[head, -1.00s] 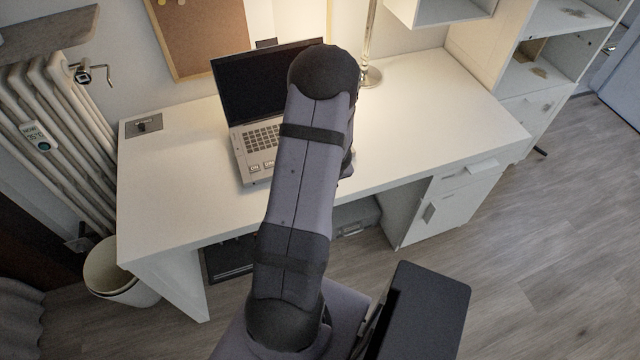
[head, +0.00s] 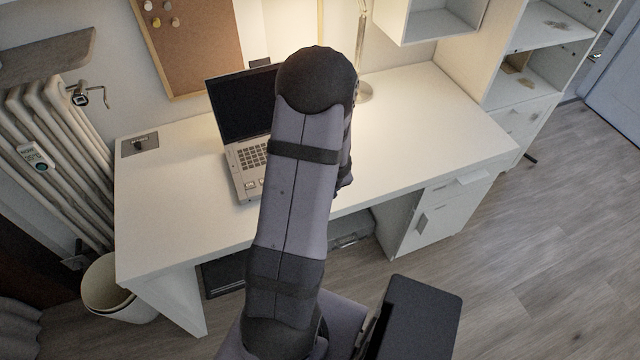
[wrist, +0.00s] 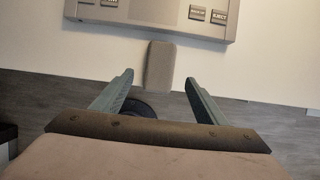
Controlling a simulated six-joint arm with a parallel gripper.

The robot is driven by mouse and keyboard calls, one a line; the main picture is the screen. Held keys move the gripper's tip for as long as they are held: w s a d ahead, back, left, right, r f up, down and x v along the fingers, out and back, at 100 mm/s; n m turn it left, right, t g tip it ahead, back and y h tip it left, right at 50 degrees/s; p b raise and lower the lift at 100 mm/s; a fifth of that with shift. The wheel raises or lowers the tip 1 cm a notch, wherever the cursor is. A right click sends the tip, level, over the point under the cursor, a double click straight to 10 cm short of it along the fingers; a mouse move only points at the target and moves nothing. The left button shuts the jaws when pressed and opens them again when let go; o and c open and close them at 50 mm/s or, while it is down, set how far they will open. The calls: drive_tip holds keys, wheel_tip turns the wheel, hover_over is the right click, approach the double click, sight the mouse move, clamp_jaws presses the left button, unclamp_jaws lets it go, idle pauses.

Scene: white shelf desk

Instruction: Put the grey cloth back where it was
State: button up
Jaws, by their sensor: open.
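In the wrist view, a small flat grey piece with rounded corners (wrist: 159,62), which looks like the grey cloth, is just below the laptop's front edge. It overlaps the desk's front edge in the picture; whether it touches the desk I cannot tell. My gripper (wrist: 159,76) is open, with one finger on each side of the grey piece and visible gaps to both. In the head view my arm hides the grey piece and my gripper.
The open laptop (head: 247,165) stands on the white desk (head: 420,135). A lamp (head: 362,90) stands behind it. A wall shelf (head: 432,22) hangs at the back right. A bin (head: 115,290) stands at the left front, near the radiator.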

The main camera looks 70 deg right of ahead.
drive_tip(key=p+v, duration=0.1)
drive_tip(key=v, duration=0.4)
drive_tip(key=shift+p, duration=0.4)
drive_tip(key=w+a+r+m+g+h, duration=0.1)
drive_tip(key=w+a+r+m, duration=0.6)
drive_tip(key=w+a+m, duration=0.5)
drive_tip(key=s+a+r+m+g+y, duration=0.1)
drive_tip(key=a+r+m+g+y, duration=0.1)
drive_tip(key=a+m, duration=1.3)
drive_tip(key=a+r+y, duration=0.1)
drive_tip(key=a+y, duration=0.1)
drive_tip(key=a, duration=0.8)
drive_tip(key=shift+a+r, duration=0.2)
drive_tip(key=shift+a, duration=0.2)
